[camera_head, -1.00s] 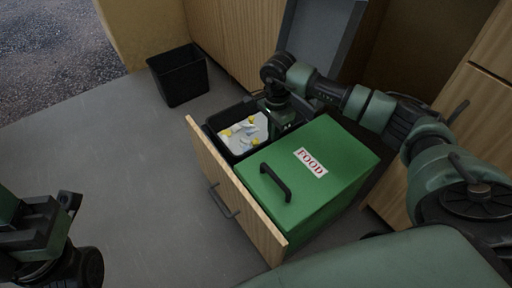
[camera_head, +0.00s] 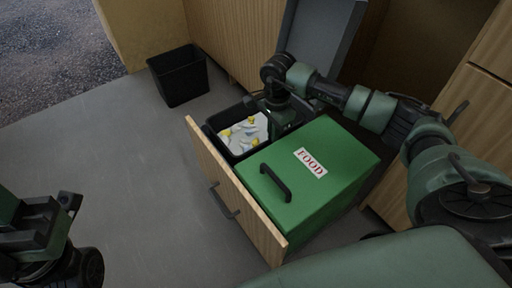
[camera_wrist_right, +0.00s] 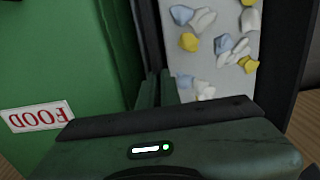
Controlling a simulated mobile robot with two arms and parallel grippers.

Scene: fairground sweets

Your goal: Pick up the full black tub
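The full black tub (camera_head: 213,138) sits in the pulled-out drawer beside the green FOOD bin. It holds white, yellow and blue scraps, which also show in the right wrist view (camera_wrist_right: 225,75). My right gripper (camera_head: 273,128) points down at the tub's right side, next to the green bin. In the right wrist view its fingers (camera_wrist_right: 157,88) are close together on the tub's near wall, between the scraps and the green bin. The fingertips are partly hidden in the head view. My left gripper (camera_head: 68,203) is at the lower left, far from the tub; its finger gap is not clear.
The green bin (camera_head: 335,160) with a black handle fills the rest of the drawer. The wooden drawer front (camera_head: 235,195) stands on the near side. An empty-looking black bin (camera_head: 180,77) stands on the floor at the back left. The grey floor to the left is clear.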

